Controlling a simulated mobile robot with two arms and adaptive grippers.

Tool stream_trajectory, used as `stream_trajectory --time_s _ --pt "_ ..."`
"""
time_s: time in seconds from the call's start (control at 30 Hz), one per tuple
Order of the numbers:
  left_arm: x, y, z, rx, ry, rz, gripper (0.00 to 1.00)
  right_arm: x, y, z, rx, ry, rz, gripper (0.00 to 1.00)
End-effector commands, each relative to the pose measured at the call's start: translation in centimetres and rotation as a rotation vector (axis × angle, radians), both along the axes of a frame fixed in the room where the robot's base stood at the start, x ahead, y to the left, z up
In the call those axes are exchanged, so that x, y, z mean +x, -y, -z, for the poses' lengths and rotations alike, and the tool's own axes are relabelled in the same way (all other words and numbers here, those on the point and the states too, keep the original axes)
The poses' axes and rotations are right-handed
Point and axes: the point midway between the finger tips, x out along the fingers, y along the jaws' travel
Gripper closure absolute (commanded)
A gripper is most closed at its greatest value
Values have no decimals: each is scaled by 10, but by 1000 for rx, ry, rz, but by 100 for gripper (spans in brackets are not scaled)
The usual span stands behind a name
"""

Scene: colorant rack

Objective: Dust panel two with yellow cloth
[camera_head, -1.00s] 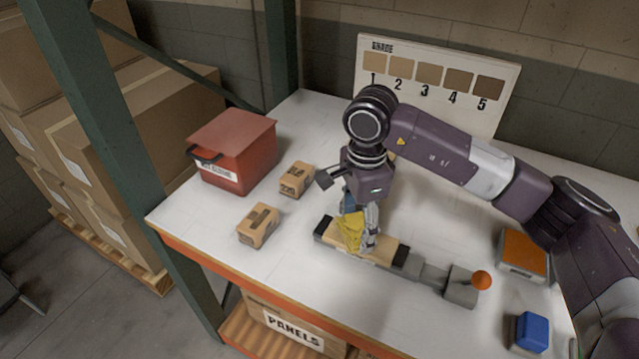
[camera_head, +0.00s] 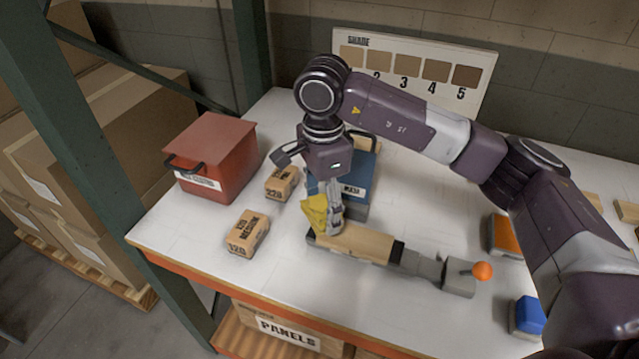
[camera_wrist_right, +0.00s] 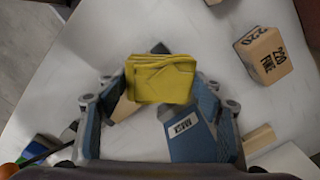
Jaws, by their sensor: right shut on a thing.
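My right gripper (camera_head: 325,213) is shut on a folded yellow cloth (camera_head: 315,215). The cloth also shows between the fingers in the right wrist view (camera_wrist_right: 160,78). In the head view the cloth is at the left end of a pale wooden panel (camera_head: 355,241), which lies in a clamp (camera_head: 458,277) with dark end jaws and an orange knob. I cannot tell whether the cloth touches the panel. The gripper and cloth hide the panel's left end. No number shows on the panel. My left gripper is not in view.
A red lidded bin (camera_head: 213,158) and two sanding blocks, (camera_head: 282,184) and (camera_head: 247,233), are on the left. A blue bin (camera_head: 357,190) stands behind the gripper. Orange (camera_head: 503,235) and blue (camera_head: 527,315) blocks are at right. A shade board (camera_head: 410,75) stands at the back.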

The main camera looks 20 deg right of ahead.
Motion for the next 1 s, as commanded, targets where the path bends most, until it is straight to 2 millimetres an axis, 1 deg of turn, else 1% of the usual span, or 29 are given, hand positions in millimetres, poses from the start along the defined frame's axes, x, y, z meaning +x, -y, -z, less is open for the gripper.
stream_trajectory --time_s 0.03,0.1,0.4,0.5,1.0 --pt "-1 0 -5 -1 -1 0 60 0 0 -8 0 2 1 62" --pt "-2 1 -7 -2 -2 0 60 0 0 -14 0 3 1 62" --pt "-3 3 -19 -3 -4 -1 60 -2 1 -41 0 2 5 62" --pt "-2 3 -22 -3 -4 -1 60 -2 1 -46 0 2 6 62" --pt "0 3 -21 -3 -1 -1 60 -3 1 -47 0 2 6 62"
